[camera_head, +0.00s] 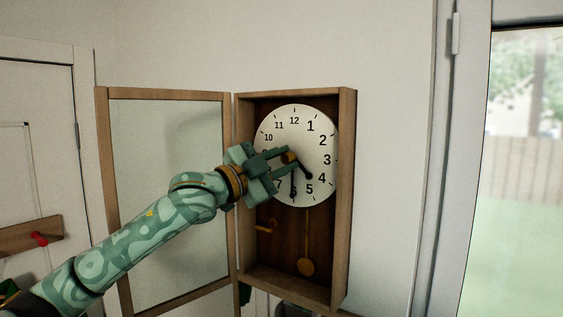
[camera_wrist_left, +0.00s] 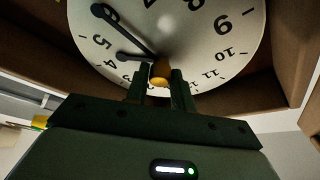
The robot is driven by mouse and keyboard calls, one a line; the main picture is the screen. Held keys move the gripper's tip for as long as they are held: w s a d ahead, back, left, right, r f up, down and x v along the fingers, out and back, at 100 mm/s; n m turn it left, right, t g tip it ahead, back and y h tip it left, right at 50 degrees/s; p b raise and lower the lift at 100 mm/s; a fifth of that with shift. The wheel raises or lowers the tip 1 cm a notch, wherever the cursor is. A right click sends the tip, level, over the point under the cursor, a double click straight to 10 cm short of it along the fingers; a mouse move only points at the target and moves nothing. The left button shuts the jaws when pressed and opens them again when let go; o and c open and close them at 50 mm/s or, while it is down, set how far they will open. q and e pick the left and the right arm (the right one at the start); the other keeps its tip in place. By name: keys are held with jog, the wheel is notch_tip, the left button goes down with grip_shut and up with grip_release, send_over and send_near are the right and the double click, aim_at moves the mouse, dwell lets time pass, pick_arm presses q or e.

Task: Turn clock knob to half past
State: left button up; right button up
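The white clock face (camera_head: 312,150) hangs in an open wooden case, and it fills the top of the left wrist view (camera_wrist_left: 190,35). Its brass knob (camera_head: 289,157) is at the face's centre; it also shows in the left wrist view (camera_wrist_left: 160,74). The long black hand (camera_head: 292,182) points at about 6, its tip over the numeral. The short hand (camera_head: 303,171) points between 4 and 5. My left gripper (camera_head: 284,157) has its fingers close on either side of the knob, seemingly touching it. My right gripper is not in view.
The case's glass door (camera_head: 165,190) stands open to the left, beside my left arm. A pendulum (camera_head: 306,267) hangs below the face, with a brass key-like piece (camera_head: 266,227) to its left. The case's right wall (camera_head: 346,200) stands out past the face.

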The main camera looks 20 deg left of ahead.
pick_arm(q)
jog(key=shift+o, duration=1.4)
jog(key=b+v, duration=0.8)
jog(key=v, duration=0.8)
jog(key=shift+s+a, duration=0.15)
